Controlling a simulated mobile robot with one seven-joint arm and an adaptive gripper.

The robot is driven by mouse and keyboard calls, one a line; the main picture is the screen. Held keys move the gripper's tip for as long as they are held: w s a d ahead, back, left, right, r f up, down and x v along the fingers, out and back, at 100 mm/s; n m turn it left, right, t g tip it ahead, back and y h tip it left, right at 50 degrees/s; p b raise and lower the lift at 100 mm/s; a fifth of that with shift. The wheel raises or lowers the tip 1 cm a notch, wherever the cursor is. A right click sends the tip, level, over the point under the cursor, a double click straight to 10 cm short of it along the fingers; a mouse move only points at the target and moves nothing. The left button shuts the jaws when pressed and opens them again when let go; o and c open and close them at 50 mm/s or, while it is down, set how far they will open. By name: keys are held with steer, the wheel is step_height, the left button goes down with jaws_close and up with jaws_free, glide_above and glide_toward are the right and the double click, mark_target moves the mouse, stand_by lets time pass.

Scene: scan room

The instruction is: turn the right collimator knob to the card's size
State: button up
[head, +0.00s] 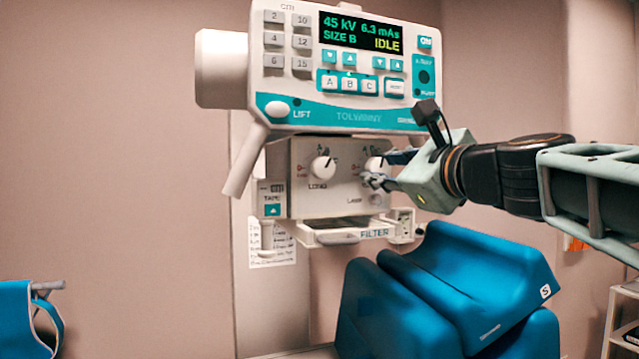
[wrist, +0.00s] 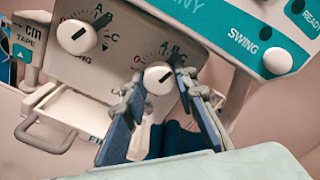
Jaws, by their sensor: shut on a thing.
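The right collimator knob (wrist: 158,78) is a white round dial on the grey collimator panel, with 0, A, B and C marked around it. Its dark pointer line slants to the upper right in the wrist view; the exact mark is hard to read. It also shows in the head view (head: 374,162), partly covered by my fingers. My gripper (wrist: 162,88) is shut on this knob, one finger on each side; it reaches in from the right in the head view (head: 378,172). The console display (head: 361,33) reads SIZE B and IDLE. A paper sheet (head: 283,250) hangs below; its print is unreadable.
The left LONG knob (head: 322,168) is beside the held one, also in the wrist view (wrist: 76,37). The console (head: 360,116) overhangs the panel. The FILTER tray (head: 335,236) and tape handle (head: 267,238) stick out below. Blue cushions (head: 470,285) stand under my arm.

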steer(key=shift+n+b, duration=0.55)
steer(key=shift+n, duration=0.25)
steer(key=o, duration=1.2)
steer(key=shift+c, duration=0.2)
steer(key=v, duration=1.2)
